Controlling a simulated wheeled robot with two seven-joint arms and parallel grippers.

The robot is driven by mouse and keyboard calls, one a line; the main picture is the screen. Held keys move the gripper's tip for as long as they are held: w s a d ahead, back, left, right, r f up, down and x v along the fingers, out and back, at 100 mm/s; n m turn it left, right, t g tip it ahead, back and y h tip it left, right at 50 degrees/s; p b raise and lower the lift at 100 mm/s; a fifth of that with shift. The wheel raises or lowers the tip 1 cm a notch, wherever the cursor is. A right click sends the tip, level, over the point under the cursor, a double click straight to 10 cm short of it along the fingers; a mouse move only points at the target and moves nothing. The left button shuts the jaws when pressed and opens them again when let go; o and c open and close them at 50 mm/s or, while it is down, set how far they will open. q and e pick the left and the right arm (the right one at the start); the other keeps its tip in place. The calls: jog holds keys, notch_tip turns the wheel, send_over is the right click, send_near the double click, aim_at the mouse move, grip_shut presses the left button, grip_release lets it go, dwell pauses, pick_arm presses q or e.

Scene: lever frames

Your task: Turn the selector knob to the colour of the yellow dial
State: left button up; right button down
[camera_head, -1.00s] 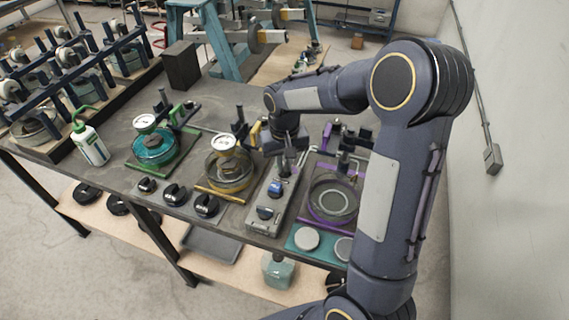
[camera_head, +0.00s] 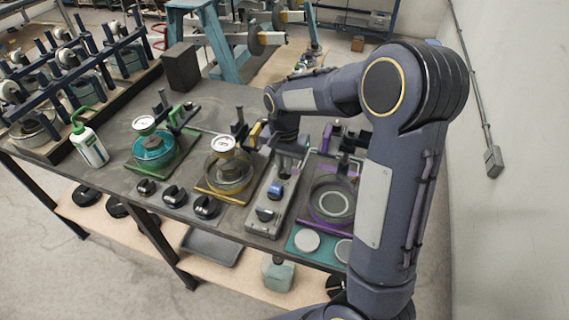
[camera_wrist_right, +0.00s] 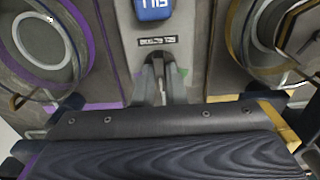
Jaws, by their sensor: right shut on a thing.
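The grey selector panel (camera_head: 256,229) stands between the yellow station and the purple station. It carries a blue plate (camera_head: 275,190), which also shows at the top of the right wrist view (camera_wrist_right: 153,9). My right gripper (camera_wrist_right: 162,82) points down at the panel's far part and is shut on the selector knob, mostly hidden between the fingers. Faint purple and green marks show on either side of the fingers. The yellow station's white-faced dial (camera_head: 223,143) stands left of the panel; its reading is too small to tell. My left gripper is not in view.
The green station (camera_head: 152,148) and a white bottle (camera_head: 90,146) are farther left. The purple station (camera_head: 331,200) is close right of the panel. Several black knobs (camera_head: 174,196) line the table's front edge. My right arm covers the table's right end.

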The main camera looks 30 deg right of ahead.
dwell(0.3)
jog(key=c, duration=1.5)
grip_release()
notch_tip(320, 180, up, 8)
jog(key=shift+f, duration=0.1)
jog(key=shift+s, duration=0.1)
jog(key=s+a+n+t+y, duration=0.1)
jog(key=s+a+n+t, duration=0.1)
jog(key=s, duration=0.5)
jog(key=s+a+n+t+y, duration=0.1)
jog(key=s+a+n, duration=0.2)
jog(key=s, duration=0.4)
jog(key=s+a+n+t+y, duration=0.1)
jog(key=s+a+n+t, duration=0.1)
jog(key=s, duration=0.6)
jog(key=shift+a+r+n+t+y, duration=0.2)
jog(key=shift+a+n+t+y, duration=0.15)
jog(key=shift+n, duration=0.25)
